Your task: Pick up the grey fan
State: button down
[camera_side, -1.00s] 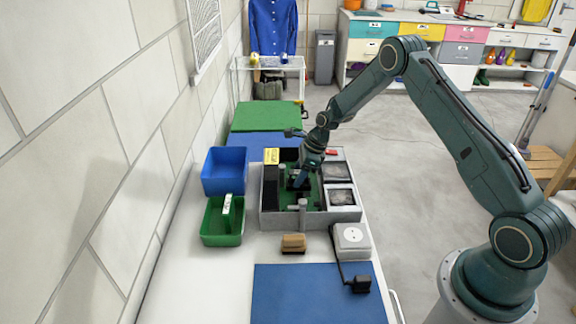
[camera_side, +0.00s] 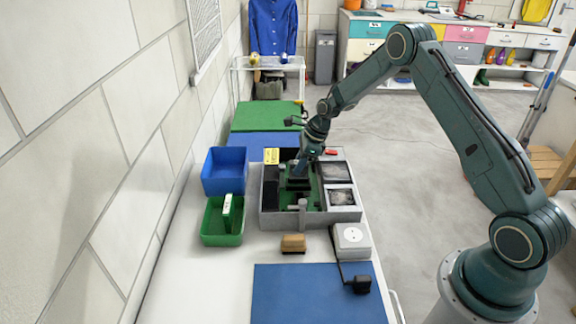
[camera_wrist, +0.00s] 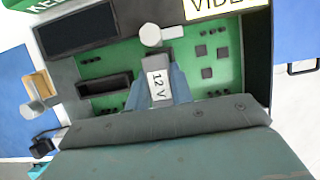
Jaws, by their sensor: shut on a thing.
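The grey fan (camera_wrist: 155,66) shows in the wrist view as a small grey block with a white "12 V" label. My gripper (camera_wrist: 158,88) is shut on it, with one blue-grey finger on each side. In the side view my gripper (camera_side: 297,178) points down into the open grey housing (camera_side: 338,214), over the green board (camera_side: 316,200). The fan's shape is hard to make out there. I cannot tell whether it is clear of the board.
A blue bin (camera_side: 224,182) and a green bin (camera_side: 213,236) stand left of the housing. A brush (camera_side: 293,243) and a white socket box (camera_side: 351,238) lie in front. A grey post (camera_side: 302,208) rises near the housing's front. The blue mat (camera_side: 315,295) is mostly clear.

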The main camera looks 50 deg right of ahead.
notch_tip(320, 180, up, 16)
dwell(0.5)
